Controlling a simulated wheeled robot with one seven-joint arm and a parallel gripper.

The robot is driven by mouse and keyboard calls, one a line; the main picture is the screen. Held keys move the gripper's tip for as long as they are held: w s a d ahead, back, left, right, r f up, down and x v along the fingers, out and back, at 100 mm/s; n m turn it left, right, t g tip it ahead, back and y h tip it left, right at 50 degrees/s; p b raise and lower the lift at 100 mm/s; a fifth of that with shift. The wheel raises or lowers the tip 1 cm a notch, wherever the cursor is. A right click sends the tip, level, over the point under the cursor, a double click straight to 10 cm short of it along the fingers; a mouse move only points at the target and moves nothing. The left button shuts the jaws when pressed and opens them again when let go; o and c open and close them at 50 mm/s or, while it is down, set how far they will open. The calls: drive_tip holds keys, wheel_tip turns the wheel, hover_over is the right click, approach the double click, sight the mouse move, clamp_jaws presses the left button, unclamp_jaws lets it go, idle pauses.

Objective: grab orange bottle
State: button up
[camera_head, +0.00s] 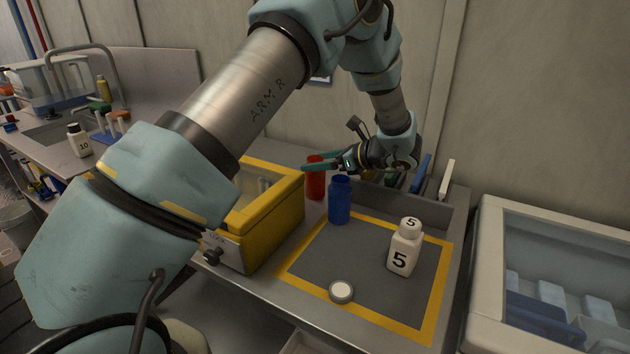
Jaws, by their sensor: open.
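No clearly orange bottle shows on the near bench. A red to red-orange bottle (316,184) stands upright behind and left of a blue bottle (340,203), beside the yellow box. My gripper (318,163) is open and points left, with its teal fingers at the height of the red bottle's top. The fingers overlap the bottle's upper part in the picture; I cannot tell whether they touch or straddle it. No object shows held in the gripper.
A white bottle marked 5 (404,250) and a round white-topped disc (341,291) are on the yellow-bordered grey mat (350,255). The yellow box (270,225) is close on the left. A glass-topped case (550,235) stands right. A bottle marked 10 (79,141) is far left.

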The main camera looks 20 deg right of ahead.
drive_tip(key=p+x, duration=0.2)
drive_tip(key=x, duration=0.1)
drive_tip(key=shift+w+a, duration=0.2)
drive_tip(key=shift+w, duration=0.15)
drive_tip(key=shift+w+a+f, duration=0.1)
drive_tip(key=shift+w+f, duration=0.15)
drive_tip(key=c, duration=1.2)
drive_tip(key=shift+s+f, duration=0.1)
clamp_jaws()
